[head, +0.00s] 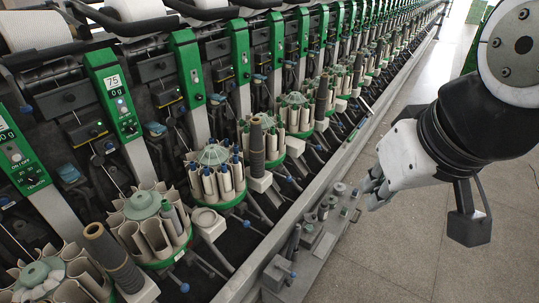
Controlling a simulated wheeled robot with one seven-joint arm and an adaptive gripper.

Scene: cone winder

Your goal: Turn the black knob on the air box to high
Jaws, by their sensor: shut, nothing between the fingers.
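My gripper (372,188) is at the right of the head view, at the end of my white and black arm. Its grey fingers point left and are shut, with nothing seen between them. Just left of the fingertips is a low grey air box (325,237) on the machine's front rail, with several small dark and metal fittings on top. A small dark knob-like part (355,193) sits close to the fingertips. I cannot tell from this view whether the fingers touch it, nor which way it is turned.
The winding machine runs diagonally to the far right, with green control panels (116,95) and round magazines of grey tubes (219,178). Another grey block (277,272) stands on the rail nearer the bottom. The tiled floor (420,245) at right is clear.

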